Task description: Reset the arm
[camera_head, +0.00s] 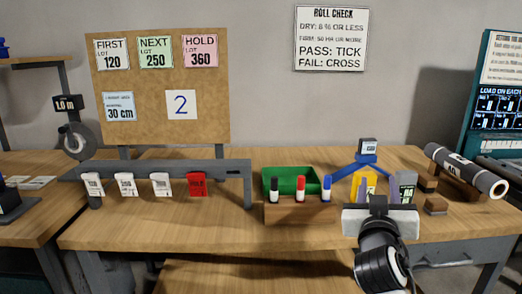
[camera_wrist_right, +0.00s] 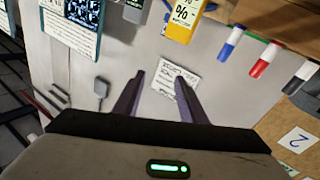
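My right arm (camera_head: 381,262) reaches in from the front right in the head view. Its gripper (camera_head: 378,203) is over the front of the table, in front of a yellow meter (camera_head: 362,184) and a grey device (camera_head: 404,184), partly covering them. In the right wrist view the two dark fingers of this gripper (camera_wrist_right: 158,86) stand apart. Nothing is held between them; only the wall and its white sign (camera_wrist_right: 175,73) show behind. The yellow meter (camera_wrist_right: 184,18) is beyond the fingers, apart from them. My left gripper is in neither view.
A green bin (camera_head: 290,180) stands behind a wooden block (camera_head: 300,212) with three markers. A grey rail (camera_head: 150,169) with several tags is at left. A large roll (camera_head: 466,171) lies in a cradle at right. The tabletop (camera_head: 175,228) front left is clear.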

